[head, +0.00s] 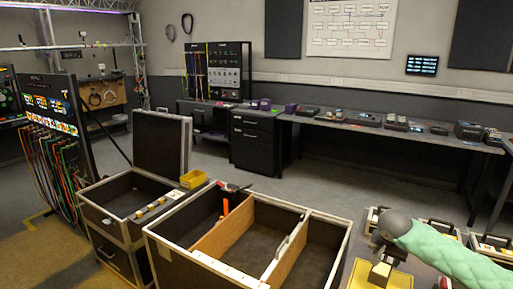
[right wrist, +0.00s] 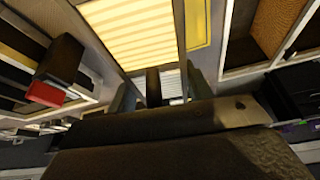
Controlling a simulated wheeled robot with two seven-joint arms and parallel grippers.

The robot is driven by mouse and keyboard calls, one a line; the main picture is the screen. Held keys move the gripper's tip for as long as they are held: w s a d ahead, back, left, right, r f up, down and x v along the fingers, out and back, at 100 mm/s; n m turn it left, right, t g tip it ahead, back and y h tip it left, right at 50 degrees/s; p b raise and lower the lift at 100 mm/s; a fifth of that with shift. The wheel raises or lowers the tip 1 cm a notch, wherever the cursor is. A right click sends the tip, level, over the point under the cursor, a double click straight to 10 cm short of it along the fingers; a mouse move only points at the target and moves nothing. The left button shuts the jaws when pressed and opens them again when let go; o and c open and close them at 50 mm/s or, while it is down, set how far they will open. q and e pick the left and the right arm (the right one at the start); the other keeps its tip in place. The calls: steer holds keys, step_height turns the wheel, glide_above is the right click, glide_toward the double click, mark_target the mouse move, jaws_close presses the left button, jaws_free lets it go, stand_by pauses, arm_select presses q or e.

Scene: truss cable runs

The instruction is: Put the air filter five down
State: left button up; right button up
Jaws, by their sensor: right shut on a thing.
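My right gripper (head: 384,262) hangs below my green-sleeved arm at the lower right of the head view. In the right wrist view its fingers (right wrist: 165,92) are shut on a pale pleated panel with a frame, which looks like the air filter (right wrist: 135,38). In the head view only a small pale part of the filter (head: 380,272) shows under the gripper. A yellow patch (head: 360,276) lies below and around it; a yellow-edged area (right wrist: 200,28) also shows beside the filter in the wrist view. I cannot tell whether the filter touches the surface. My left gripper is out of view.
A large open case (head: 160,247) with wooden dividers stands left of the gripper. Framed items with handles (head: 437,228) lie behind and right of it. A long bench (head: 400,131) lines the back wall.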

steer(key=s+a+r+n+y, duration=0.1)
steer(key=a+n, duration=0.1)
steer(key=a, duration=0.5)
steer(key=s+a+r+n+y, duration=0.1)
steer(key=a+n, duration=0.2)
steer(key=a, duration=0.5)
steer(key=s+a+r+n+t, duration=0.1)
steer(key=s+a+n, duration=0.1)
steer(key=a, duration=0.5)
steer(key=shift+a+r+n+y, duration=0.2)
steer(key=shift+a+n+y, duration=0.05)
steer(key=shift+n+y, duration=0.15)
steer(key=shift+w, duration=0.1)
